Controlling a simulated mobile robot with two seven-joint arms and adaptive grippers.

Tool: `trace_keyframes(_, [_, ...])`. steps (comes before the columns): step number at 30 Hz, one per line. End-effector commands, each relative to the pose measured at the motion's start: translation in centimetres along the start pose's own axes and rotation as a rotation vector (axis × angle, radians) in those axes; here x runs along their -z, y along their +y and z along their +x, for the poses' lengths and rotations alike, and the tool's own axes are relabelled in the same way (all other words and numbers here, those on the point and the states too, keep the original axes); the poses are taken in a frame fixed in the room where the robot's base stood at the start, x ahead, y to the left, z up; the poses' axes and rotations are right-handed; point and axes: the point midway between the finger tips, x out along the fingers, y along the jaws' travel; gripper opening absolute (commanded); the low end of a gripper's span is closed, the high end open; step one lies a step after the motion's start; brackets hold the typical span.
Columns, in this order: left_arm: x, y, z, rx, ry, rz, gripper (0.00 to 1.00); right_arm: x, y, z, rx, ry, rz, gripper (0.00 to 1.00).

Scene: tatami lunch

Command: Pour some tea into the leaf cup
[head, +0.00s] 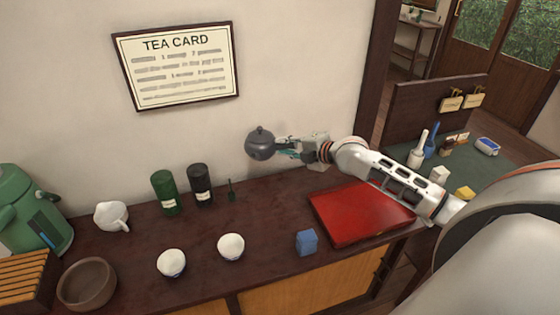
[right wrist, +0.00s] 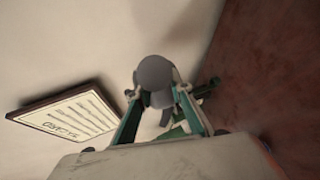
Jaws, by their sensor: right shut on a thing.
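A dark grey teapot (head: 260,146) is held in the air in front of the wall, above the counter's back edge, and looks roughly upright. My right gripper (head: 284,148) is shut on its right side, seemingly at the handle. In the right wrist view the teapot (right wrist: 155,72) shows as a rounded grey shape between the two fingers. Two white cups stand on the counter: one at left (head: 171,262), one at right (head: 231,246). The leaf mark cannot be made out on either. The teapot is apart from both. My left gripper is out of view.
A white spouted jug (head: 111,216), a green canister (head: 164,192) and a black canister (head: 200,184) stand along the back. A brown bowl (head: 87,284) is at left. A blue cube (head: 306,241) and a red tray (head: 362,215) are at right. Counter around the cups is clear.

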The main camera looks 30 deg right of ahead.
Motion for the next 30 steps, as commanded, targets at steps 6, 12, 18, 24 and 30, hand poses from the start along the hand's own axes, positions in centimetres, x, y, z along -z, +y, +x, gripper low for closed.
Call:
trace_keyframes(6, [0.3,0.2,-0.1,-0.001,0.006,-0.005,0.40,0.1,1.2,-0.4,-0.004,0.001,0.001,0.00])
trace_keyframes(12, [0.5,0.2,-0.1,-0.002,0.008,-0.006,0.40,1.7,1.4,-0.2,-0.007,0.015,-0.001,0.00])
trace_keyframes(18, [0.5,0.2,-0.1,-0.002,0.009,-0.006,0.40,7.4,2.6,-0.2,-0.010,0.051,-0.012,0.00])
trace_keyframes(24, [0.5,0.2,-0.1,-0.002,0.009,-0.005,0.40,13.8,5.4,-1.5,-0.015,0.063,-0.016,0.00])
trace_keyframes(30, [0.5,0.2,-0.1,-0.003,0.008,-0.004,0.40,17.9,8.6,-3.9,-0.015,0.030,-0.005,0.00])
